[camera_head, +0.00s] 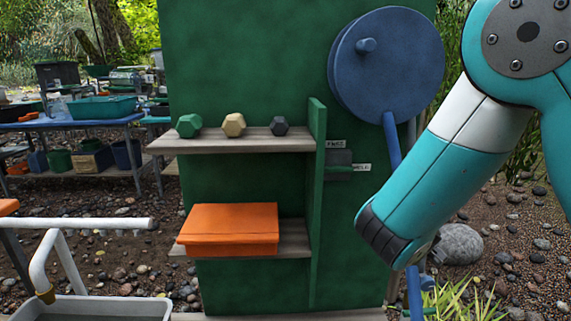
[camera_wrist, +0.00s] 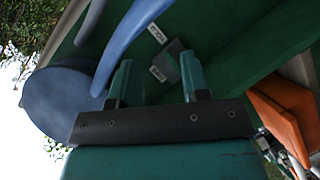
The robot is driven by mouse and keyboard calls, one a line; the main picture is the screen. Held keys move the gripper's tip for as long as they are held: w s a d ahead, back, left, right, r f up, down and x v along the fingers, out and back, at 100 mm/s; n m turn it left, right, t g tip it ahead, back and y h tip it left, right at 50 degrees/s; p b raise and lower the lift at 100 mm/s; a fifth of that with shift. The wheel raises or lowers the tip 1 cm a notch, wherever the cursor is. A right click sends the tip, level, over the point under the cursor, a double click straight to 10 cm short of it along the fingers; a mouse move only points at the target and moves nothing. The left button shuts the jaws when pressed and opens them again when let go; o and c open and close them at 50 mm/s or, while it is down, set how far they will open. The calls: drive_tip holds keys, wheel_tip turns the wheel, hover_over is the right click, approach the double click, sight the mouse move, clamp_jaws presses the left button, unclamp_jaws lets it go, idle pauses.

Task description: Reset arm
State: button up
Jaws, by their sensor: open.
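A blue arm (camera_head: 391,145) hangs down, slightly tilted, from near the lower edge of a blue disc (camera_head: 395,65) on the right of a green panel. Blue parts at its lower end lie partly behind my own arm. In the wrist view the blue arm (camera_wrist: 127,42) crosses the upper left, with the disc (camera_wrist: 58,98) at the left. In the head view my arm hides the gripper.
The green panel (camera_head: 250,70) carries an upper shelf (camera_head: 235,143) with three hex pieces and a lower shelf (camera_head: 295,238) with an orange box (camera_head: 230,228). A dark block (camera_head: 338,159) sits between two small labels. A white pipe (camera_head: 100,224) stands at left; a rock (camera_head: 461,244) lies at right.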

drive_tip(key=s+a+r+m+g+y, duration=0.1)
drive_tip(key=s+a+g+y, duration=0.25)
drive_tip(key=s, duration=0.65)
drive_tip(key=s+a+r+g+y, duration=0.2)
drive_tip(key=s+a+g, duration=0.25)
drive_tip(key=s, duration=0.55)
drive_tip(key=s+a+r+m+g+y, duration=0.1)
drive_tip(key=s+a+g+y, duration=0.3)
drive_tip(key=s, duration=0.5)
wheel_tip(320, 180, up, 22)
drive_tip(key=s+d+g+p, duration=0.1)
drive_tip(key=p, duration=2)
drive_tip(key=shift+f+g+h, duration=0.15)
drive_tip(key=shift+g+h, duration=0.15)
drive_tip(key=shift+h, duration=0.05)
drive_tip(key=shift+s, duration=0.1)
